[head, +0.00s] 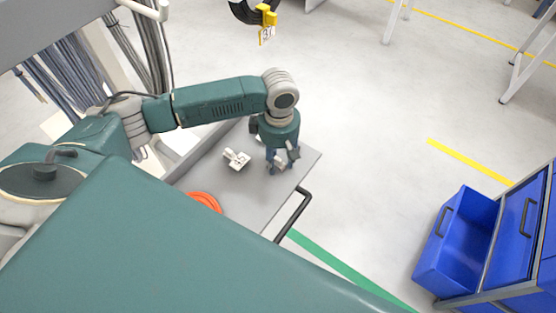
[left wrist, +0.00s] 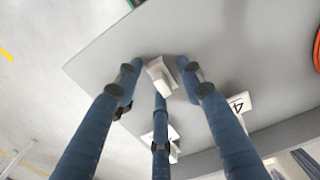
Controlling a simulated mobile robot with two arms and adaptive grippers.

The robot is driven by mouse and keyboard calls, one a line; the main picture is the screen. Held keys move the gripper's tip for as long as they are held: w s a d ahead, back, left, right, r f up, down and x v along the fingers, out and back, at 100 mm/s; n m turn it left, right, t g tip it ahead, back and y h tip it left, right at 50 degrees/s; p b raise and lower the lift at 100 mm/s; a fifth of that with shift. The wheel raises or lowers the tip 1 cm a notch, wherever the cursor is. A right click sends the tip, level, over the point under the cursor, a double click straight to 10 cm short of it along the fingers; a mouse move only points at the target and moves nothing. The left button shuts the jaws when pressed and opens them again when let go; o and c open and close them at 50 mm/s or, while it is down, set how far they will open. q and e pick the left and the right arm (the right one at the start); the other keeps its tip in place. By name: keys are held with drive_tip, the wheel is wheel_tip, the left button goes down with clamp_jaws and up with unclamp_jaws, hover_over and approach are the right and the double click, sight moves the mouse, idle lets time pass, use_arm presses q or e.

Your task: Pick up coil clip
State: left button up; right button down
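A small white coil clip (left wrist: 160,76) lies on the grey cart top, between the fingertips of my left gripper (left wrist: 160,80) in the left wrist view. My left gripper (head: 281,163) points down at the cart's right end in the head view. Its three blue fingers stand apart around the clip, with a gap at the left finger. Another white clip-like piece (head: 236,159) with a tag sits to the gripper's left; the wrist view shows a white tag marked 4 (left wrist: 239,103). My right gripper is not in view.
The grey cart top (head: 245,198) also holds an orange coil (head: 205,200), and has a black handle (head: 293,214) at its right edge. A black coil with a yellow clip (head: 266,15) hangs at the top. A blue drawer unit (head: 520,235) stands at right. Open floor lies between.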

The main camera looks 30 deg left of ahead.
use_arm(q)
drive_tip(key=c, duration=0.9)
wheel_tip(320, 180, up, 20)
clamp_jaws()
